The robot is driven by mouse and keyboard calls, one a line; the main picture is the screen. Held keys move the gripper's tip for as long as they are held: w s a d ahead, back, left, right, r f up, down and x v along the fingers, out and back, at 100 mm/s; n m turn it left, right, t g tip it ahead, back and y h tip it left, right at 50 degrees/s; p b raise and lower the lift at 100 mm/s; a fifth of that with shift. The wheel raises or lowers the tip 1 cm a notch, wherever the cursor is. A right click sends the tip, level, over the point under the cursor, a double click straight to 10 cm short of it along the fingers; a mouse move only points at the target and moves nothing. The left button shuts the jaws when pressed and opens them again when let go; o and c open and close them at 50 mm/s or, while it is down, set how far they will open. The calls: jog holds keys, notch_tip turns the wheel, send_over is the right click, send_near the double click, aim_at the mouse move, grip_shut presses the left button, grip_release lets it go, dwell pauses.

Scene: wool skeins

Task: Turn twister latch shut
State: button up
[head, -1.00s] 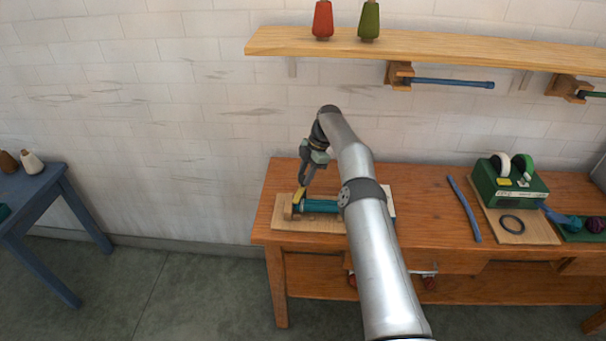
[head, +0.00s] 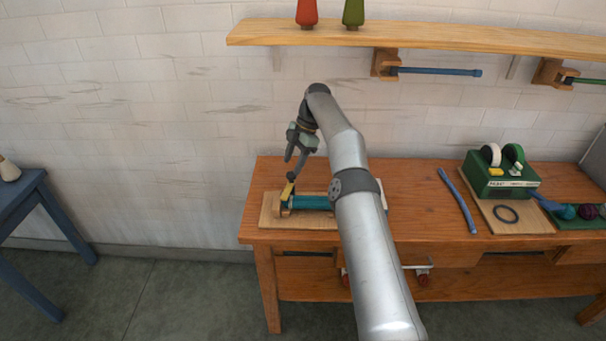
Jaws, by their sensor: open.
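The twister lies near the left end of the wooden bench, a teal barrel (head: 312,202) on a pale wooden base board (head: 272,212). A small yellow latch (head: 288,190) stands at the barrel's left end, leaning slightly. Whether it is fully shut is too small to tell. My gripper (head: 291,168) is open and empty just above the latch, its fingers pointing down. The lower fingertip is very near the latch's top; I cannot tell if they touch. My arm hides the right end of the twister.
A blue rod (head: 458,200) lies on the bench, right of my arm. Farther right are a green tape dispenser (head: 497,182) and a dark ring (head: 506,214) on a board. A wooden shelf (head: 430,38) hangs above. A blue table (head: 30,195) stands at left.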

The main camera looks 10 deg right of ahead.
jog(key=shift+s+f+b, duration=0.2)
jog(key=shift+s+b, duration=0.1)
jog(key=shift+b, duration=0.5)
jog(key=s+d+r+b, duration=0.1)
jog(key=s+r+b, duration=0.5)
jog(key=s+r, duration=0.3)
jog(key=s, duration=0.3)
jog(key=shift+s, duration=0.3)
